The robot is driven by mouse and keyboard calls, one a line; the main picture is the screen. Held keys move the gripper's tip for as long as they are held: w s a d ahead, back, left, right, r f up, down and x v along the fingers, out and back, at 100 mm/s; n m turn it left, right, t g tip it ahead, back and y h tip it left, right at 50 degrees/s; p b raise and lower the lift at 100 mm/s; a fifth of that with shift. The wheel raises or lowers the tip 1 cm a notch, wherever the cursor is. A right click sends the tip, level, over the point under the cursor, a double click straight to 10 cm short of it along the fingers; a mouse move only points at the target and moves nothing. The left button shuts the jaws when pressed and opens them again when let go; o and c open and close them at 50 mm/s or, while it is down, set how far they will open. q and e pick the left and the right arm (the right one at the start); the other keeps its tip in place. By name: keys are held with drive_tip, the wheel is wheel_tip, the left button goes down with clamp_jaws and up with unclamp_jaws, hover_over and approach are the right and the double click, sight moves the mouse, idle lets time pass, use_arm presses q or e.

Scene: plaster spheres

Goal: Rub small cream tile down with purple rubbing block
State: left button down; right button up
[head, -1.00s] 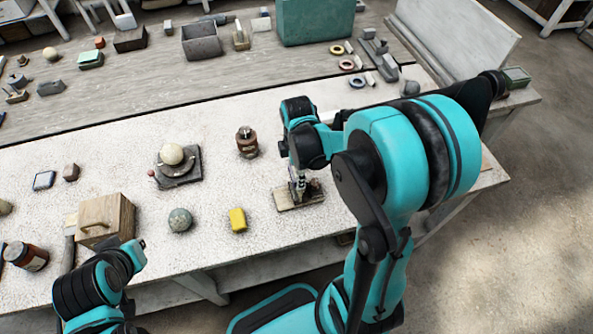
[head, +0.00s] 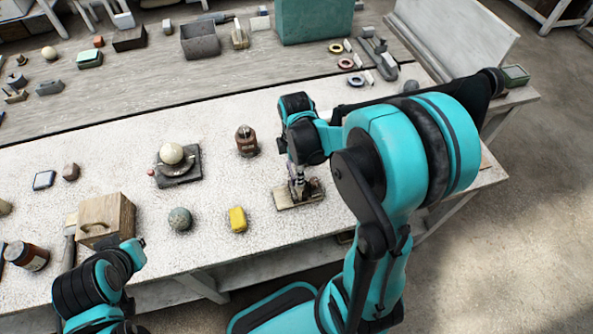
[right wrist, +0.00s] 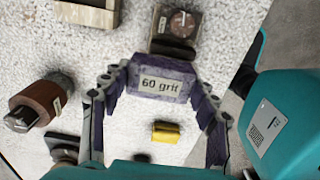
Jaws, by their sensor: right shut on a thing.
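The purple rubbing block (right wrist: 160,83), labelled "60 grit", is held across the fingertips of my right gripper (right wrist: 158,82), which is shut on it. In the head view my right gripper (head: 299,185) points down at a small pale cream piece (head: 284,202), which looks like the tile, near the table's front. Block and gripper cover part of it, and I cannot tell whether they touch. A plate with a brown round part (right wrist: 180,22) shows just past the block in the wrist view. My left arm is at lower left; its fingers are not visible.
A cream ball (head: 171,154) sits on a dark stand. A wooden box (head: 106,218) is near my left arm. Speckled table lies bare between them.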

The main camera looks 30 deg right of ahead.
drive_tip(key=shift+s, duration=0.1)
drive_tip(key=shift+f+b, duration=0.55)
idle(0.3)
